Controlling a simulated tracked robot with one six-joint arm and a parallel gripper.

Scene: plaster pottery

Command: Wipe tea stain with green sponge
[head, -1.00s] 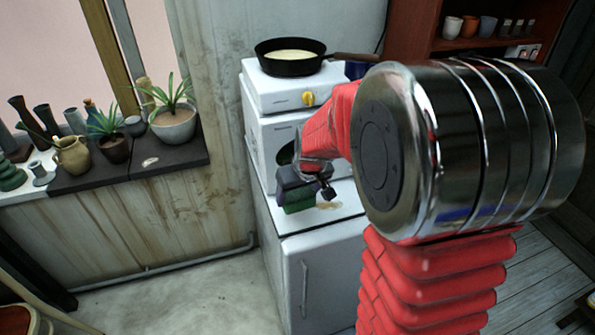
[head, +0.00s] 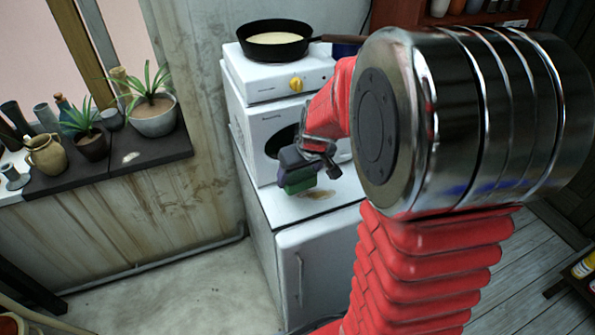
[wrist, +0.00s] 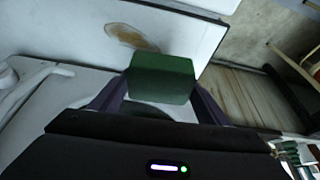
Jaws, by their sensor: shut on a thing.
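The green sponge (head: 299,187) is held between the fingers of my gripper (head: 298,175). In the wrist view the sponge (wrist: 160,78) sits squarely between the two purple fingers of my gripper (wrist: 158,92). The tea stain (head: 318,194) is a brown patch on the white top of the low fridge (head: 292,212). The stain (wrist: 132,36) also shows in the wrist view, just beyond the sponge to its upper left. The sponge looks a little above the fridge top, close to the stain; I cannot tell whether they touch.
A white oven (head: 258,128) stands on the fridge, close behind my gripper. On it are a white hot plate (head: 262,85) and a black frying pan (head: 275,48). A sill with potted plants (head: 153,112) is at the left. The fridge top in front is clear.

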